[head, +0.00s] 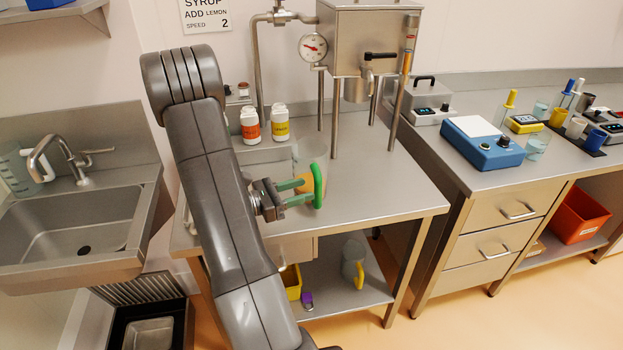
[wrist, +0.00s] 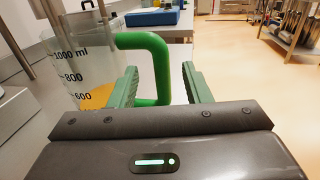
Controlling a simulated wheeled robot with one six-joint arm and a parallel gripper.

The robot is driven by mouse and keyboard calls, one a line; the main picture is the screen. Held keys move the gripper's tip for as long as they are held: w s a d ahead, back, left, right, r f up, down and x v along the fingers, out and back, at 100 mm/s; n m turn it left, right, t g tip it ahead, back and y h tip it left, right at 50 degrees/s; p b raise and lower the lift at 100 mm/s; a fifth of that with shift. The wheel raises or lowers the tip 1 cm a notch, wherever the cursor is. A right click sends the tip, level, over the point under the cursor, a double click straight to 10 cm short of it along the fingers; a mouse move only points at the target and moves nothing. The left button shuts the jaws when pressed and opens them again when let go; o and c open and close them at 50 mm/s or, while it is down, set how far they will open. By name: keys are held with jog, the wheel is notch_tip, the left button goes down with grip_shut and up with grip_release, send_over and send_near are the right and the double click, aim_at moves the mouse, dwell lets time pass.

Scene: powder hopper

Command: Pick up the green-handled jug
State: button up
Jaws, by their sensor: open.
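The green-handled jug (head: 309,152) stands on the steel bench, clear-walled with orange contents low inside. Its green handle (head: 318,186) faces my gripper. In the wrist view the jug (wrist: 85,65) is at the left with ml markings, and its handle (wrist: 158,60) reaches right and down between the fingers. My gripper (head: 292,192) has green fingers and is open around the handle's lower part. In the wrist view my gripper (wrist: 163,92) shows a gap between the handle and the right finger; whether the left finger touches the handle I cannot tell.
A steel hopper (head: 370,40) on legs stands behind the jug. Two white bottles, one with an orange label (head: 250,127) and one with a yellow label (head: 280,124), stand behind it to the left. A yellow-handled jug (head: 351,255) is on the lower shelf. Bench to the right is clear.

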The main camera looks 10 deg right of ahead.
aim_at(319, 184)
jog(key=shift+p+x, duration=0.8)
jog(key=shift+x, duration=1.6)
jog(key=shift+d+r, duration=0.15)
jog(key=shift+d, duration=0.3)
jog(key=shift+c, duration=0.2)
grip_shut()
